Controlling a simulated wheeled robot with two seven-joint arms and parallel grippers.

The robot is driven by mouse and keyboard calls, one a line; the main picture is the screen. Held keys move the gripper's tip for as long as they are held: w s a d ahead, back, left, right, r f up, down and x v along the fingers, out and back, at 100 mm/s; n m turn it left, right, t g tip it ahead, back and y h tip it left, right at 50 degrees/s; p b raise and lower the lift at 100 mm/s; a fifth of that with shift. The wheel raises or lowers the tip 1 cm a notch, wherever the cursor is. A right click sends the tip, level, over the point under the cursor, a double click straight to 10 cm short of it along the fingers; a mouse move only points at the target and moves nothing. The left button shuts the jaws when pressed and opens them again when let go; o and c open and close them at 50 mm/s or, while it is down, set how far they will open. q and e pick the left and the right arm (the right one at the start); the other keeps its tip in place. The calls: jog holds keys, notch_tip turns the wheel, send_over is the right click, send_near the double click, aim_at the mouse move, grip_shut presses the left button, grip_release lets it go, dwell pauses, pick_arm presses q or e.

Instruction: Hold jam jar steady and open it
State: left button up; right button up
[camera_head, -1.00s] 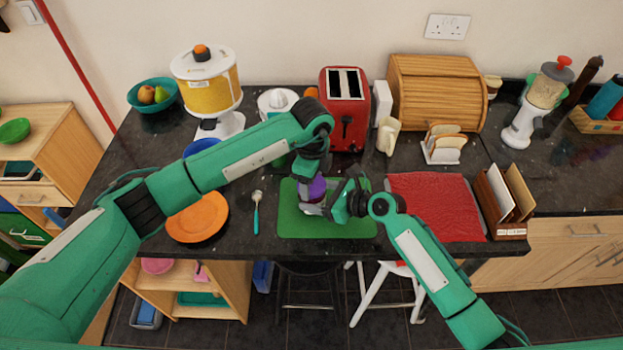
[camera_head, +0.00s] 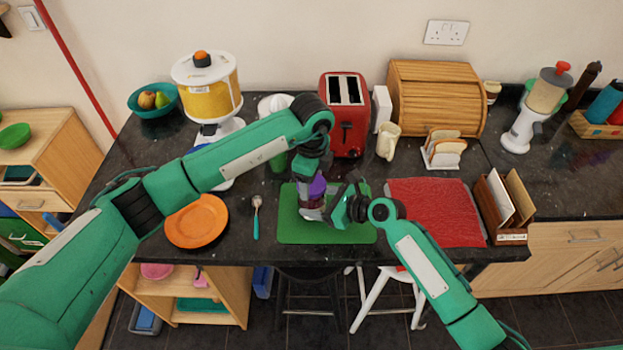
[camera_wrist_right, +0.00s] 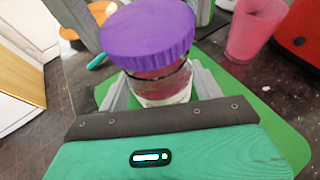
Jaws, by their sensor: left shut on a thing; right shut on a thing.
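The jam jar (camera_head: 311,210) stands upright over the green board (camera_head: 295,232), with dark red contents and a pale label in the right wrist view (camera_wrist_right: 165,88). Its purple lid (camera_head: 318,186) sits on top, and its ridged side shows in the right wrist view (camera_wrist_right: 148,35). My left gripper (camera_head: 314,186) comes down from above and is shut on the lid. My right gripper (camera_head: 325,210) comes in from the right and is shut on the jar body, a finger on each side. Whether the lid is loose on the thread cannot be told.
An orange plate (camera_head: 197,221) and a teal-handled spoon (camera_head: 256,217) lie left of the board. A red mat (camera_head: 435,211) and a letter rack (camera_head: 506,206) are to its right. Behind stand a red toaster (camera_head: 344,115) and a pink cup (camera_wrist_right: 257,30).

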pick_arm(q)
jog(key=shift+r, duration=1.85)
pick_arm(e)
jog(key=shift+f, duration=0.1)
jog(key=o, duration=2)
jog(key=shift+c, duration=0.2)
